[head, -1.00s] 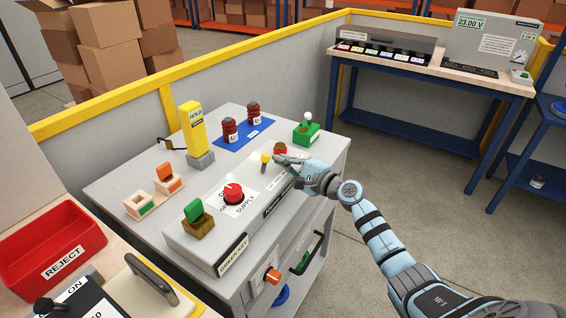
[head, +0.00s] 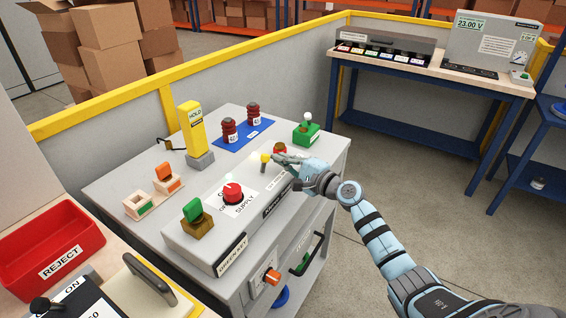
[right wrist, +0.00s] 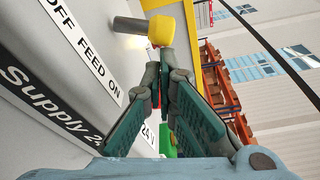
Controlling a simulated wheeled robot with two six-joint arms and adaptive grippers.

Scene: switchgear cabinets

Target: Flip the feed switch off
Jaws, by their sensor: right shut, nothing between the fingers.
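The feed switch (head: 264,158) is a small lever with a yellow tip on the top of the grey sloped console. In the right wrist view its yellow tip (right wrist: 161,32) sits on a grey stem, beside a label (right wrist: 85,52) reading OFF FEED ON. The stem leans, but I cannot tell which position it is in. My right gripper (head: 279,158) is shut and empty, with its fingertips close beside the yellow tip. I cannot tell whether they touch it. My left gripper is not in view.
A red SUPPLY knob (head: 233,193) and a green key block (head: 193,211) are on the same console. A red button (head: 280,149) is close behind my right fingers, and a green block with a white knob (head: 306,132) stands farther back. A yellow HOLD post (head: 193,128) stands at left.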

